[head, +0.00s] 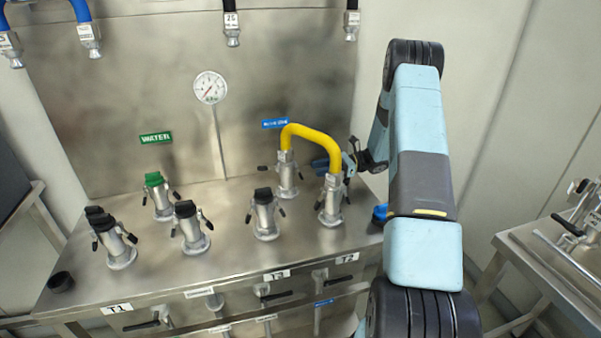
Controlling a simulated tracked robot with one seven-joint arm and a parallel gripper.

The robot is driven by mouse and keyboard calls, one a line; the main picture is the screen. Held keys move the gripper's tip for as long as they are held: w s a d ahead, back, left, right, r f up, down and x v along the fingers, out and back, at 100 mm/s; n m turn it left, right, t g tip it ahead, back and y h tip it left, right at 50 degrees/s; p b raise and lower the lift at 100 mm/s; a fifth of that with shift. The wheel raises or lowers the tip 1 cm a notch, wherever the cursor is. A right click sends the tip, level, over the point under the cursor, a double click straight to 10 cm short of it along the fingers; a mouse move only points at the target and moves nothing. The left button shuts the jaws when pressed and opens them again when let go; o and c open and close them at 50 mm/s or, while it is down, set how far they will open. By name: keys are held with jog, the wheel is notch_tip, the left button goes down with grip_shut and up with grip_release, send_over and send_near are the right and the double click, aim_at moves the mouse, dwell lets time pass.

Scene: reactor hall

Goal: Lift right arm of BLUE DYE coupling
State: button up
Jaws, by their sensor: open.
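The BLUE DYE label (275,123) is on the back panel, its print blurred. Below it stands the BLUE DYE coupling (287,180), an upright metal fitting with one end of a yellow hose (312,132) on top. Its left arm (264,168) sticks out sideways, roughly level. Its right arm cannot be made out clearly beside the blue finger parts. My gripper (338,163) is open and reaches in from the right, behind the front hose coupling (332,203), which partly hides it. I cannot tell whether it touches the right arm.
The front hose coupling holds the hose's other end. Capped couplings stand left, including one with a green cap (154,179) under the WATER label (156,138). A gauge (210,88) stands behind. A loose black cap (61,282) lies on the steel bench (180,272). Hoses hang above.

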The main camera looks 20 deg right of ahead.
jog(key=shift+a, duration=3.15)
jog(key=shift+c, duration=0.2)
